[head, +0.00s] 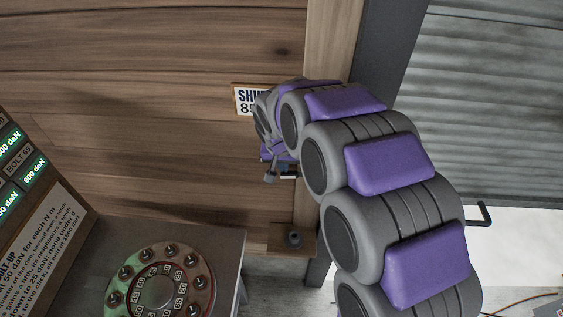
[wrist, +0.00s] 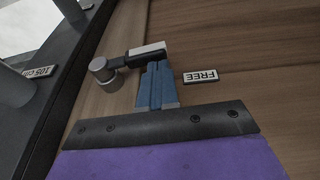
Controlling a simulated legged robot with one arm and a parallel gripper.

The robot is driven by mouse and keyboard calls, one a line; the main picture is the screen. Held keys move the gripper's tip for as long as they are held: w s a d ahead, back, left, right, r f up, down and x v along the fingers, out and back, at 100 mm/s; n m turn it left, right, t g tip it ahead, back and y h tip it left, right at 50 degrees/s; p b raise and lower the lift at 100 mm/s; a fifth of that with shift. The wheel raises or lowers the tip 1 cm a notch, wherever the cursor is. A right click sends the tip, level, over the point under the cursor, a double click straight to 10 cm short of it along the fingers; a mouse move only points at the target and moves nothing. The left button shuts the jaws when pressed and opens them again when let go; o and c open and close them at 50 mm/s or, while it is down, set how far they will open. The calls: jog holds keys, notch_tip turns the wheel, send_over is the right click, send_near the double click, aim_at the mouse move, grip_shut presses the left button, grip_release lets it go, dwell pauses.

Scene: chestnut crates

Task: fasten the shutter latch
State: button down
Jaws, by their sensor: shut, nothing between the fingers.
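The shutter latch shows in the wrist view as a lever (wrist: 147,52) with a pale grip, turning on a round grey pivot (wrist: 104,70) on the wooden wall. A small label reading FREE (wrist: 201,76) is right of it. My gripper (wrist: 157,68) has its blue fingers shut and empty, with the tips right at the lever's pale part; I cannot tell whether they touch. In the head view my gripper (head: 283,165) is at the wooden post, partly hidden by my arm, below a sign starting SHU (head: 245,100). The corrugated grey shutter (head: 500,90) is at right.
A wooden block with a dark knob (head: 294,240) sits low on the post. A black bent handle (head: 482,215) is at right. A grey bench with a round numbered dial (head: 160,290) and sign boards (head: 45,235) stand at lower left. A 105 cm label (wrist: 35,70) is left.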

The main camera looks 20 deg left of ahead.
aim_at(283, 178)
jog(key=shift+d, duration=0.35)
jog(key=shift+a+f+h, duration=0.35)
jog(key=shift+a+h, duration=0.15)
jog(key=shift+d+f+t+h, duration=0.1)
jog(key=shift+f+t+h, duration=0.2)
jog(key=shift+f+h, duration=0.4)
jog(key=f+t+h+b, duration=0.1)
jog(key=f+h, duration=0.1)
jog(key=h, duration=0.1)
jog(key=f+n+h+b, duration=0.1)
jog(key=f+h, duration=0.1)
jog(key=shift+a+f+t+h, duration=0.2)
jog(key=shift+t+h, duration=0.2)
jog(key=shift+s+d+f+h, duration=0.1)
jog(key=shift+d+f+h, duration=0.1)
jog(key=shift+h, duration=0.1)
jog(key=shift+w+d+f+b, duration=0.2)
jog(key=shift+d+f+b, duration=0.55)
jog(key=shift+f, duration=0.2)
jog(key=shift+w+d+f+b, duration=0.2)
jog(key=shift+d+f+b, duration=0.55)
jog(key=shift+f, duration=0.2)
